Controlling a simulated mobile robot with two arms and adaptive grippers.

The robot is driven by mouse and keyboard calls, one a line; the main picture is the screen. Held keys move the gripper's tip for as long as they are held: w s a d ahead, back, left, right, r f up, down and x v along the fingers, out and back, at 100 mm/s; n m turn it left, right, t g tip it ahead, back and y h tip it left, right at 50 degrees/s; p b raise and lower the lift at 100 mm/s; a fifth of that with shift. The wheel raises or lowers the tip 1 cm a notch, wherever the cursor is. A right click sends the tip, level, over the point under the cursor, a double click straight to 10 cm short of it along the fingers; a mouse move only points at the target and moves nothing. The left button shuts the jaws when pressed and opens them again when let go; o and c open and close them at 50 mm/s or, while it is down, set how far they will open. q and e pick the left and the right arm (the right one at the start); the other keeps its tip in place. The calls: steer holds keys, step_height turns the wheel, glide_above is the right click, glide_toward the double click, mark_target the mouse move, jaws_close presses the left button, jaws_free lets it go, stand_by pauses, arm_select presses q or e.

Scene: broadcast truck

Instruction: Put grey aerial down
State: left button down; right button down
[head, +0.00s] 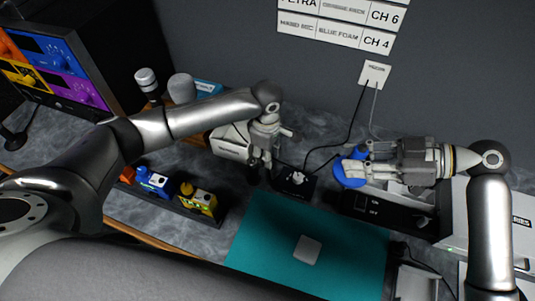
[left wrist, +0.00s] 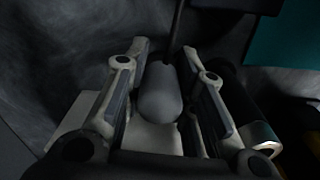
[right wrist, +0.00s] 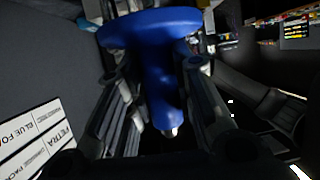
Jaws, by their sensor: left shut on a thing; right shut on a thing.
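My left gripper (head: 262,158) is over the dark counter, left of the small black box and above the teal panel's top-left corner. In the left wrist view its fingers are shut on the grey aerial (left wrist: 160,93), a rounded grey body with a thin dark rod. In the head view the aerial is mostly hidden by the gripper. My right gripper (head: 366,166) is shut on a blue disc-topped piece (head: 350,168), held above the black ON/OFF unit. The right wrist view shows its wide blue disc and stem (right wrist: 165,85).
The black box (head: 298,180) has cables running to a wall plate (head: 374,74). The ON/OFF unit (head: 378,209) lies right of it. A rack of coloured blocks (head: 170,197) sits left. Two grey-topped items (head: 182,88) stand behind. The teal panel (head: 280,235) fills the front middle.

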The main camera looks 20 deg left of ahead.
arm_select(q)
steer(key=shift+f, duration=0.5)
arm_select(e)
steer(key=shift+r, duration=0.15)
arm_select(q)
steer(key=shift+s, duration=0.1)
arm_select(e)
steer(key=shift+s+r, duration=0.1)
arm_select(q)
steer(key=shift+f, duration=0.3)
arm_select(e)
steer(key=shift+r, duration=0.1)
arm_select(q)
steer(key=c, duration=1.2)
jaws_free()
steer(key=shift+r, duration=0.35)
arm_select(e)
steer(key=shift+f, duration=0.3)
arm_select(q)
step_height(320, 180, up, 12)
steer(key=shift+b, duration=0.6)
arm_select(e)
steer(key=shift+f, duration=0.45)
